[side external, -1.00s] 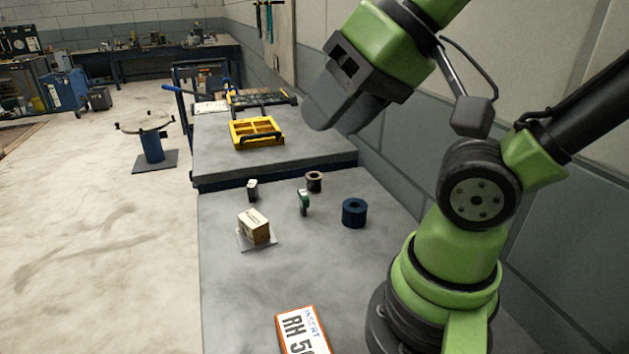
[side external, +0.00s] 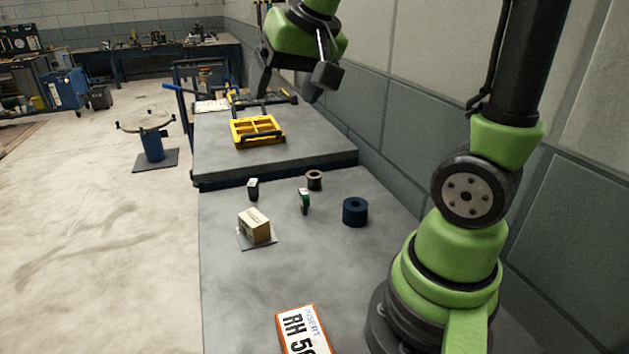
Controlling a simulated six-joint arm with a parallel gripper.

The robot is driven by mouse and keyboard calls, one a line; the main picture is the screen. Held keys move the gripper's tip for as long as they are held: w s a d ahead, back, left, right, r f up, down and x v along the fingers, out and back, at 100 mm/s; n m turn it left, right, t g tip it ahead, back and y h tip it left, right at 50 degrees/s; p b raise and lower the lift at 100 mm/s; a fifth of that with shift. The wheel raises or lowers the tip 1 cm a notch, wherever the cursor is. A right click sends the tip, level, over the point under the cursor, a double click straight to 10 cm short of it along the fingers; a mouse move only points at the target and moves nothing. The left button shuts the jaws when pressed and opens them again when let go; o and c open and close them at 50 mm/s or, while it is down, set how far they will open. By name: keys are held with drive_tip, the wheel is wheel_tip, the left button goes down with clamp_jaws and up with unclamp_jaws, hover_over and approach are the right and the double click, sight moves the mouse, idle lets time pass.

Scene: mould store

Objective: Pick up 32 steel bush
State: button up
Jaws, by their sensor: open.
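Two hollow round bushes stand on the near grey bench. One is small and brown-grey, with a flange-like rim (side external: 314,180). The other is a larger dark blue ring-shaped bush (side external: 355,212) to its right and nearer. No size marking is readable on either, so I cannot tell which is the 32 steel bush. My gripper (side external: 263,84) is high at the top of the view, over the far bench and well apart from both bushes. It is open; its fingers are seen edge-on and nothing shows in them.
A small green-and-white item (side external: 304,200) stands close to the brown-grey bush. A small black-and-white item (side external: 253,189) and a cardboard box (side external: 254,226) on a grey pad are to the left. A yellow tray (side external: 257,131) sits on the raised far bench. An orange-edged sign (side external: 302,330) lies in front.

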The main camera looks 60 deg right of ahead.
drive_tip(key=w+d+f+m+g+h, duration=0.1)
drive_tip(key=w+d+f+m, duration=0.1)
drive_tip(key=w+d+f, duration=0.4)
drive_tip(key=m+g, duration=0.2)
drive_tip(key=g, duration=0.1)
approach(315, 175)
drive_tip(key=f, duration=0.2)
drive_tip(key=f+h, duration=0.1)
drive_tip(key=shift+a+f+m, duration=0.25)
drive_tip(key=shift+a+m, duration=0.05)
drive_tip(key=shift+a, duration=0.1)
drive_tip(key=shift+x, duration=3)
drive_tip(key=shift+w+a, duration=0.1)
drive_tip(key=c, duration=1.1)
